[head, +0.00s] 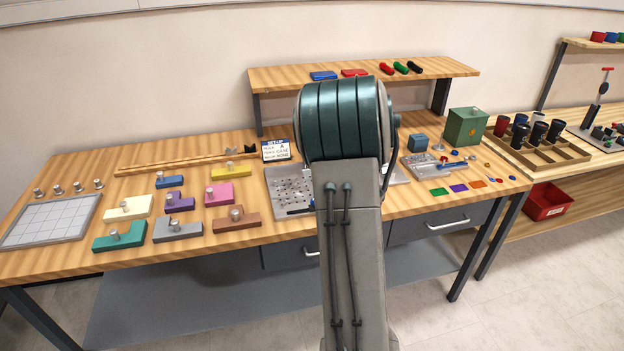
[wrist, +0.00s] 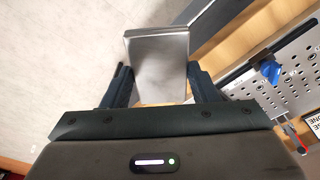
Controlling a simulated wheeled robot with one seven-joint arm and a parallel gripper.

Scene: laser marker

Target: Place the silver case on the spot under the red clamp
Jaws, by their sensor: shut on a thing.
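My gripper (wrist: 161,85) is shut on the silver case (wrist: 158,55), a smooth grey metal box, in the wrist view. The case sits between the two dark fingers, in the air near the table's edge. In the head view my own arm hides the gripper and the case. A perforated metal plate (wrist: 262,92) with a blue clamp (wrist: 270,70) lies to the right of the gripper in the wrist view. A red-handled piece (wrist: 297,143) shows at the plate's near end; I cannot tell if it is the red clamp. The spot under it cannot be made out.
The perforated plate also shows in the head view (head: 288,182), partly behind my arm. Several coloured blocks with knobs, such as a teal one (head: 120,236), fill the left of the table. A green box (head: 466,126) stands at right. A raised shelf (head: 280,77) spans the back.

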